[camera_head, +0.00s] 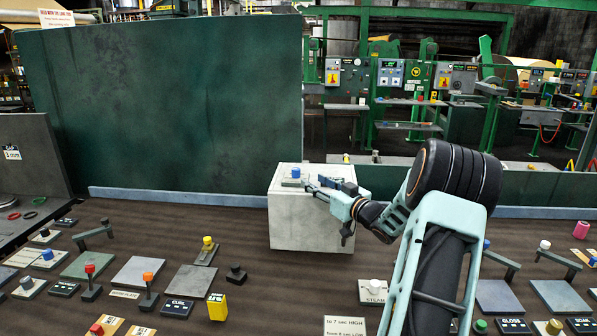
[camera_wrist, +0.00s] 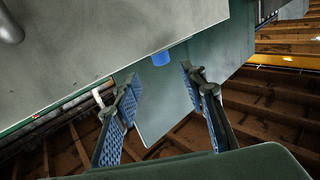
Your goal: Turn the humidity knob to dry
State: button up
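A blue knob (camera_head: 296,173) stands on a small plate on top of a pale grey box (camera_head: 310,225) in the middle of the bench. No label naming it as the humidity knob can be read. My gripper (camera_head: 318,184) is just right of this knob, over the box top, fingers pointing left. In the wrist view my gripper (camera_wrist: 158,76) is open, its blue-padded fingers apart with nothing between them. A blue piece (camera_wrist: 161,58) shows just beyond the fingertips, partly cut off by a grey slab edge. Contact between fingers and knob cannot be made out.
A tall dark green panel (camera_head: 160,100) stands behind the bench at left. Several knobs, levers and plates cover the bench, including a yellow block (camera_head: 217,307), a yellow knob (camera_head: 208,243) and a white STEAM knob (camera_head: 374,287). Bare brown bench (camera_head: 250,275) lies before the box.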

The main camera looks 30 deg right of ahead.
aim_at(299, 173)
jog(key=w, duration=0.3)
jog(key=w+p, duration=0.1)
jog(key=w, duration=0.6)
jog(key=shift+w+a+p, duration=0.3)
jog(key=shift+a, duration=0.1)
jog(key=shift+c, duration=0.3)
grip_shut()
